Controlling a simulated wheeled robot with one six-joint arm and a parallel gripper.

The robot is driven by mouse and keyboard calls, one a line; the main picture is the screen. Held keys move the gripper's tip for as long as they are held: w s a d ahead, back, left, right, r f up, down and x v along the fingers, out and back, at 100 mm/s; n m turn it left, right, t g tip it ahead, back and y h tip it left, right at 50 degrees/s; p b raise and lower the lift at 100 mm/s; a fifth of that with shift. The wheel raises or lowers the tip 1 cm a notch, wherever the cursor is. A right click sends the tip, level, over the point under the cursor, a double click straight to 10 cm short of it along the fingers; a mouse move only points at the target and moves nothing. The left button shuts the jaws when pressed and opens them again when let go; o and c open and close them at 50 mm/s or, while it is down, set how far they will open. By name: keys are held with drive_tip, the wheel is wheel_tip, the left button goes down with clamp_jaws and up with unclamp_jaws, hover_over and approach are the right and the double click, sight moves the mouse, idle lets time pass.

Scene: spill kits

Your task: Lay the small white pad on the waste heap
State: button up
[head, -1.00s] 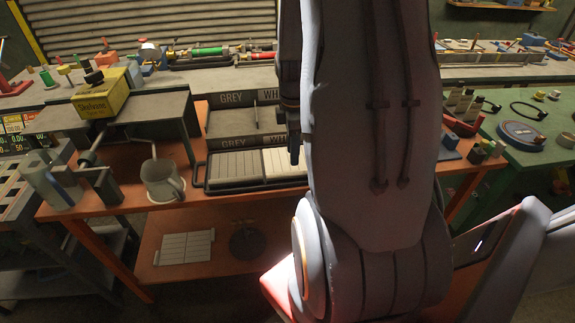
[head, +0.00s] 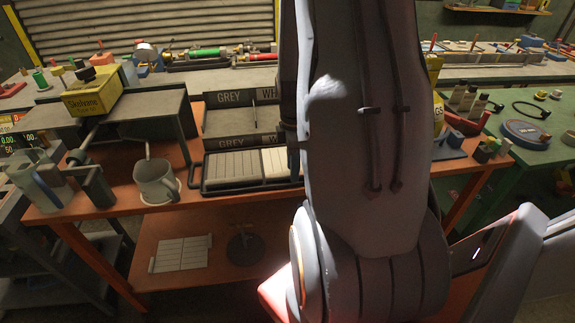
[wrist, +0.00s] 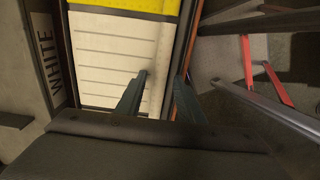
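White pads (head: 273,162) lie in the right compartment of the grey-and-white tray on the orange table, partly hidden by my arm. In the wrist view the white pads (wrist: 112,62) show as a pale ribbed surface beside the WHITE label. In the head view my gripper is hidden behind my arm. I cannot pick out which pad is the small one, nor a waste heap.
Grey pads (head: 232,167) fill the left compartment. A grey mug (head: 155,184) stands to its left. A white ribbed panel (head: 182,253) and a dark round stand (head: 245,248) are on the lower shelf. A yellow thing (wrist: 120,9) borders the white pads.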

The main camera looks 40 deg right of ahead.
clamp_jaws()
drive_tip(key=shift+r, duration=0.15)
wheel_tip(320, 180, up, 10)
drive_tip(key=p, duration=0.8)
drive_tip(key=shift+p, duration=0.4)
idle(0.7)
drive_tip(key=shift+a, duration=0.1)
